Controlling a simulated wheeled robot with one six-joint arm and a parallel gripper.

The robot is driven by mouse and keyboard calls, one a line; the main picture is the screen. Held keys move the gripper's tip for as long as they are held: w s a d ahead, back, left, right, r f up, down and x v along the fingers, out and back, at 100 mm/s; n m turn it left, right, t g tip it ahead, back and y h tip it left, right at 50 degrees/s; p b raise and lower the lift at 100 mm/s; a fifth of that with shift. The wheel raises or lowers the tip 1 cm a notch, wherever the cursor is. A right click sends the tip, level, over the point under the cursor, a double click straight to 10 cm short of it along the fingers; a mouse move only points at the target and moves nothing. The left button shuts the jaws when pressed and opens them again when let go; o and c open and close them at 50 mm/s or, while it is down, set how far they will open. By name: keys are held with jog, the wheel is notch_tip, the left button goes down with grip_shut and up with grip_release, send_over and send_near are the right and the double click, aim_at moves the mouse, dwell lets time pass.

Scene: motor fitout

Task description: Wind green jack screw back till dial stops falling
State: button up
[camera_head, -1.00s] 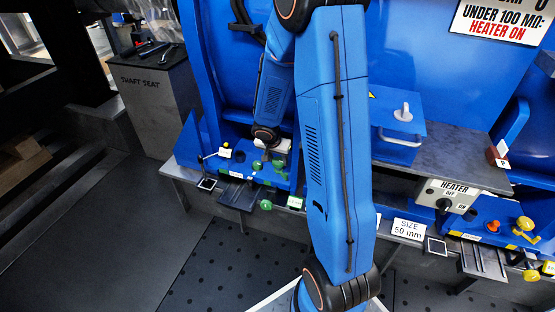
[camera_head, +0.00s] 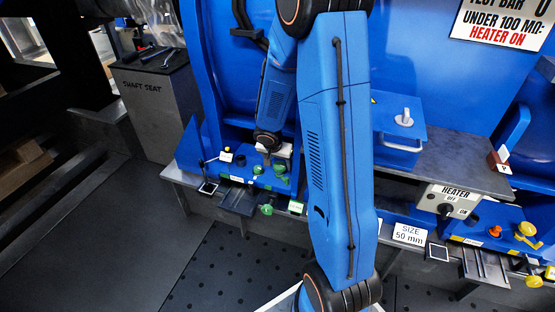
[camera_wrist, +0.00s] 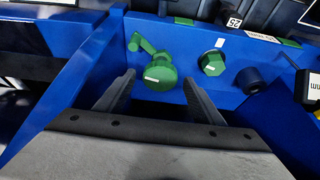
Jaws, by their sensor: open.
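In the wrist view, a round green knob (camera_wrist: 160,76) with a white label and a small green lever stands on the blue block, between the fingertips of my gripper (camera_wrist: 160,92). The jaws are open, one finger on each side, with nothing gripped. A green hexagonal head (camera_wrist: 212,63) is just to the right. In the head view, green parts (camera_head: 280,168) show below my wrist, and a green handle (camera_head: 267,209) hangs at the block's front edge. I cannot tell which is the jack screw. No readable dial shows.
A dark cylinder (camera_wrist: 250,80) and a black-and-white part (camera_wrist: 309,88) stand to the right in the wrist view. The heater switch (camera_head: 447,209) and yellow knobs (camera_head: 526,230) are at right.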

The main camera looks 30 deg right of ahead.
jog(key=v, duration=1.7)
jog(key=shift+r, duration=0.15)
jog(key=w+a+m+g, duration=0.25)
jog(key=w+m, duration=0.25)
jog(key=m, duration=0.4)
jog(key=shift+g+h, duration=0.35)
jog(key=shift+h, duration=0.05)
jog(key=x, duration=1.8)
jog(key=shift+w+d+r, duration=0.15)
jog(key=shift+w+d, duration=0.05)
jog(key=shift+d, duration=0.1)
jog(key=c, duration=1.1)
jog(key=shift+o, duration=0.2)
jog(key=shift+n, duration=0.4)
